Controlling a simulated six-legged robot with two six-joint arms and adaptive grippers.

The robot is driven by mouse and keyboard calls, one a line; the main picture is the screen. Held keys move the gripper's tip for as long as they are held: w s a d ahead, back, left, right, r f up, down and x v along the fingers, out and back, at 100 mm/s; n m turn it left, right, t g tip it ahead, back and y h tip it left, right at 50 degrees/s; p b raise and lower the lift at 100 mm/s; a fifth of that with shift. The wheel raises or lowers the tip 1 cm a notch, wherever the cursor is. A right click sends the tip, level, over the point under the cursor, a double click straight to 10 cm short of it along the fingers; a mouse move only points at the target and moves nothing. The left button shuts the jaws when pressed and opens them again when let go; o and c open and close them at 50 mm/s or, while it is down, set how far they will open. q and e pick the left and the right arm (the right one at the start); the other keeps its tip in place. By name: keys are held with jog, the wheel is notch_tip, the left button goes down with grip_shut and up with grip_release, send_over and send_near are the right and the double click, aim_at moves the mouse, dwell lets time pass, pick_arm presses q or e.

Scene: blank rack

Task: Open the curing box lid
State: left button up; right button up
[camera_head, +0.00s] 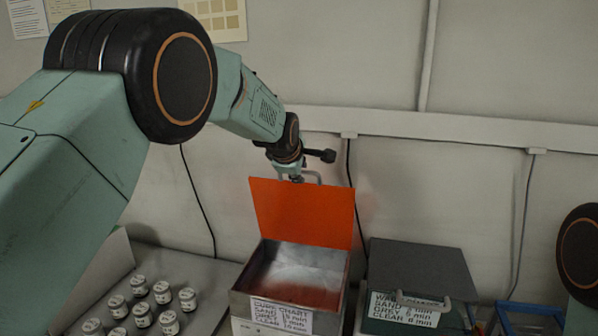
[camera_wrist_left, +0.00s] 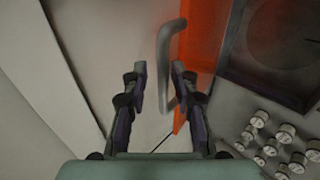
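The curing box (camera_head: 237,303) is a metal box with a white "CURE CHART" label on its front. Its translucent orange lid (camera_head: 302,213) stands raised, close to upright, at the back edge, and the box is open with a bare, shiny inside. My left gripper (camera_head: 297,177) is at the lid's top edge, partly hidden behind it. In the left wrist view my left gripper (camera_wrist_left: 160,75) has its fingers apart, with the grey lid handle (camera_wrist_left: 165,70) showing between them; I cannot tell if they touch it. The orange lid (camera_wrist_left: 203,35) is just right of the handle. My right gripper is out of view.
A dark-lidded box (camera_head: 420,262) with a handle and label stands right of the curing box. Several small white-lidded jars (camera_head: 142,315) stand on the bench to the left. A blue frame (camera_head: 530,312) is at the right. The wall is close behind.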

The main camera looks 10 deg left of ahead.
pick_arm(q)
jog(key=shift+f, duration=0.2)
jog(key=v, duration=1.2)
jog(key=shift+r, duration=0.1)
